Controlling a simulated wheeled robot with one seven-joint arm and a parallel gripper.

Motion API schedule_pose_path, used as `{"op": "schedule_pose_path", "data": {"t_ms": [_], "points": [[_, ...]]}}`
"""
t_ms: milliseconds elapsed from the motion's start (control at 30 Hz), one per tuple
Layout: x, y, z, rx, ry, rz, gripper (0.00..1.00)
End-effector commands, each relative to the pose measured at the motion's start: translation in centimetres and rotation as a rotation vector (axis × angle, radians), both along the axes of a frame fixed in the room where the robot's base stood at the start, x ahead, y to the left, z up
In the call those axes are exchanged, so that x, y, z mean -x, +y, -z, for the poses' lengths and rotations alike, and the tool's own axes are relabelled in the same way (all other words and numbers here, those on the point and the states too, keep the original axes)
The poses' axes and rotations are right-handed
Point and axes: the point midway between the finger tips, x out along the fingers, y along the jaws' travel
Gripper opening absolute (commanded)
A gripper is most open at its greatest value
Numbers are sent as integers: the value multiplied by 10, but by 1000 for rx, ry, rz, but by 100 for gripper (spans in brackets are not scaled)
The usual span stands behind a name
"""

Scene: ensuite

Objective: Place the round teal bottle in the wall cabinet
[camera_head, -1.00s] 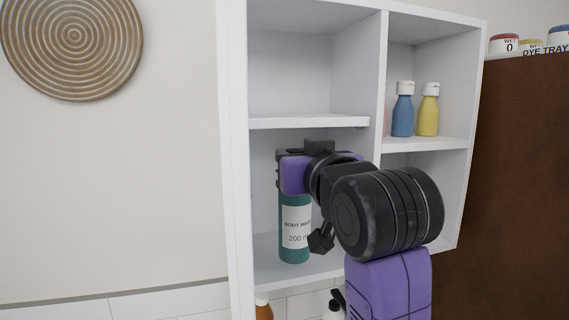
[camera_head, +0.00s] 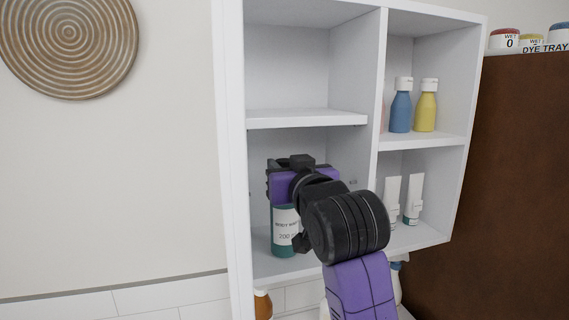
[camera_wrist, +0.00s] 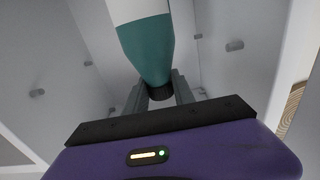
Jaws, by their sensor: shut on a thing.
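The round teal bottle (camera_head: 285,243) with a white body wash label is inside the lower left compartment of the white wall cabinet (camera_head: 307,119). It looks upright, its base close to the compartment floor; I cannot tell if it touches. My gripper (camera_wrist: 160,92) is shut on the bottle's dark neck, seen in the wrist view, where the bottle (camera_wrist: 148,50) rises between the two fingers. In the head view my purple and black wrist hides the bottle's top.
A blue bottle (camera_head: 401,110) and a yellow bottle (camera_head: 426,110) stand in the upper right compartment. White tubes (camera_head: 413,200) stand in the lower right one. The upper left compartment is empty. A brown cabinet (camera_head: 490,180) stands at the right.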

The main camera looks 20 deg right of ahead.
Motion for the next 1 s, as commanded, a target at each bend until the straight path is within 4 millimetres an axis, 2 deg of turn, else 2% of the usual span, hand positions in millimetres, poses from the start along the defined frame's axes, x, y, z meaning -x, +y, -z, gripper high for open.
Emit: {"op": "schedule_pose_path", "data": {"t_ms": [367, 400, 500, 867, 1000], "points": [[1, 0, 1, 0, -6, 0, 0], [0, 0, 3, 0, -2, 0, 32], [0, 0, 3, 0, -2, 1, 52], [0, 0, 0, 0, -2, 1, 52], [13, 0, 1, -1, -4, 0, 52]]}}
